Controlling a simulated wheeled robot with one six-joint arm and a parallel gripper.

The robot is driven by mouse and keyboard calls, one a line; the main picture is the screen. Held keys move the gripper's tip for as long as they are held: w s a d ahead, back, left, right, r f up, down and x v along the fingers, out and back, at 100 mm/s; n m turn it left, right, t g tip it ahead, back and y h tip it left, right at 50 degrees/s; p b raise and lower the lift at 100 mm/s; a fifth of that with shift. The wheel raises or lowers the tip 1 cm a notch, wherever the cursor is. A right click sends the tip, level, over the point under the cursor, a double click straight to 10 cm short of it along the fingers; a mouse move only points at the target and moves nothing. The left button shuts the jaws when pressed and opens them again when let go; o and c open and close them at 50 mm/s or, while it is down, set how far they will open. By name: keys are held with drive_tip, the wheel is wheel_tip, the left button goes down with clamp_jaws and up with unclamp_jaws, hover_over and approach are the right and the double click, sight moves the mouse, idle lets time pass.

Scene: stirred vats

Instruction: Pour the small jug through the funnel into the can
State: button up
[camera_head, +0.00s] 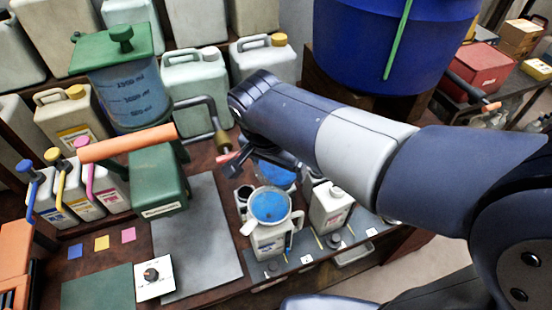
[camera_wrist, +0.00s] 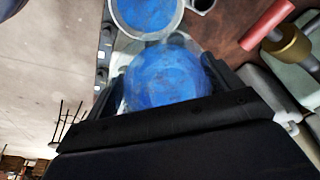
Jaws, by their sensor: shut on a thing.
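My gripper (camera_head: 260,165) is shut on a clear-walled vessel of blue liquid, which looks like the small jug (camera_head: 275,174). In the wrist view this small jug (camera_wrist: 165,82) sits between the two fingers, its round top facing the camera. In the head view my gripper and arm hide much of it. A white jug (camera_head: 268,240) with blue contents stands just in front of it; its blue top also shows in the wrist view (camera_wrist: 147,14). I cannot make out a funnel. I cannot tell which container is the can.
A white capped bottle (camera_head: 331,208) stands right of the white jug, and a small dark cup (camera_head: 243,194) left of it. A green box with an orange handle (camera_head: 158,180), a blue vat (camera_head: 392,45) and several canisters (camera_head: 197,88) surround the area.

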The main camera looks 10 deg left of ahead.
drive_tip(key=shift+w+d+r+g+y+p, duration=0.1)
drive_tip(key=shift+w+r+g+y+p, duration=0.25)
drive_tip(key=shift+g+p, duration=0.5)
drive_tip(key=shift+w+d+r+g+y+p, duration=0.15)
drive_tip(key=shift+r+g+p, duration=0.3)
drive_tip(key=shift+p, duration=0.7)
drive_tip(key=g+p, duration=0.1)
drive_tip(key=p, duration=0.1)
drive_tip(key=g+p, duration=0.1)
drive_tip(key=p, duration=0.1)
drive_tip(key=shift+w+r+g+y, duration=0.2)
drive_tip(key=shift+w+g+y, duration=0.1)
drive_tip(key=g+p, duration=0.2)
drive_tip(key=shift+w+y+p, duration=0.15)
drive_tip(key=shift+y+p, duration=0.15)
drive_tip(key=shift+d+f+g+y+p, duration=0.1)
drive_tip(key=shift+f+g+y+p, duration=0.3)
drive_tip(key=shift+g, duration=0.4)
drive_tip(key=g, duration=0.1)
drive_tip(key=f+g, duration=0.1)
drive_tip(key=g, duration=0.1)
drive_tip(key=shift+y, duration=0.3)
drive_tip(key=shift+w+r, duration=0.1)
drive_tip(key=shift+r, duration=0.95)
